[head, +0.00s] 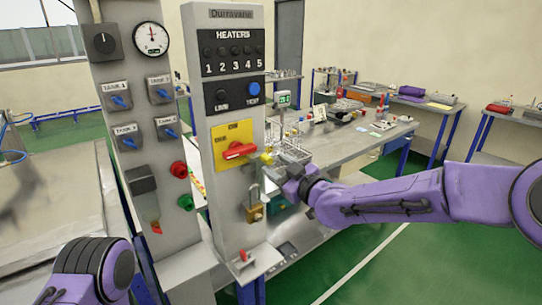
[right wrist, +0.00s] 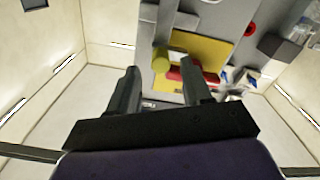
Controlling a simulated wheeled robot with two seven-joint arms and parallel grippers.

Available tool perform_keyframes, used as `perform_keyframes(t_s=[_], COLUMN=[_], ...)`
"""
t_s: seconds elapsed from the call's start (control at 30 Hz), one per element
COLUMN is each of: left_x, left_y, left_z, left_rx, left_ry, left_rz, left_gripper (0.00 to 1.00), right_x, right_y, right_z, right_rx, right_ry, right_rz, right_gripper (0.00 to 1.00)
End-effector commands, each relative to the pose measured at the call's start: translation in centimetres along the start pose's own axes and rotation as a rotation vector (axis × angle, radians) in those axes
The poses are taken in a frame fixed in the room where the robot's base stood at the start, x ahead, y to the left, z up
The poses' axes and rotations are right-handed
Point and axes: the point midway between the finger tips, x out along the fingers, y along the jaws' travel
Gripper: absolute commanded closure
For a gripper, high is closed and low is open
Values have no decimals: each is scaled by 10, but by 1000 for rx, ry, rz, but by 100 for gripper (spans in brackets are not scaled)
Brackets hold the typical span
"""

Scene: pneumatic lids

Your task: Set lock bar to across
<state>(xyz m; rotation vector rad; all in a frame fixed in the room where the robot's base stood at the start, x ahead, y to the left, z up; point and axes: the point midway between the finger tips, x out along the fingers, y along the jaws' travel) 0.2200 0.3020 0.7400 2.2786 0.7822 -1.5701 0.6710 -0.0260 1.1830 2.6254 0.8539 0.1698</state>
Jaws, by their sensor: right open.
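A yellow plate (head: 222,133) on the grey Durravane panel carries a red rotary handle (head: 238,151). A short yellow piece (head: 267,158), which may be the lock bar, sticks out at the handle's right end. My right gripper (head: 284,172) is just right of and below this piece, open. In the right wrist view, the open jaws (right wrist: 160,84) point at the yellow plate (right wrist: 212,50), with a yellow knob (right wrist: 160,62) and the red handle (right wrist: 183,75) beyond the fingers. Nothing visibly sits gripped. My left arm shows at lower left; its gripper is out of view.
A brass padlock (head: 254,212) hangs below the plate on the same panel. The left panel (head: 125,75) holds a gauge and several blue-handled switches. A cluttered workbench (head: 370,136) stands behind my right arm. Green floor is free at lower right.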

Motion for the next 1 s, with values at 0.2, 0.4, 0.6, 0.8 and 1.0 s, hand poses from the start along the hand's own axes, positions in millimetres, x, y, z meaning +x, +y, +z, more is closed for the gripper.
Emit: perform_keyframes(t_s=[0.2, 0.4, 0.6, 0.8, 1.0], left_x=[-14, -13, -13, -12, 0], left_y=[-1, -1, -1, -1, 0], left_z=[-6, -5, -5, -5, 0], left_rx=[0, 0, 0, 0, 0], left_ry=[0, 0, 0, 0, 0], left_rz=[0, 0, 0, 0, 0], left_gripper=[53, 53, 53, 53, 53], right_x=[29, 33, 32, 32, 33], right_y=[0, 0, 0, -1, -23], right_z=[0, 1, 1, 1, -5], right_rx=[2, 3, 3, 3, 1], right_ry=[-1, -1, -1, -1, 0], right_rz=[0, 1, 1, 0, -3], right_gripper=[51, 51, 87, 100, 100])
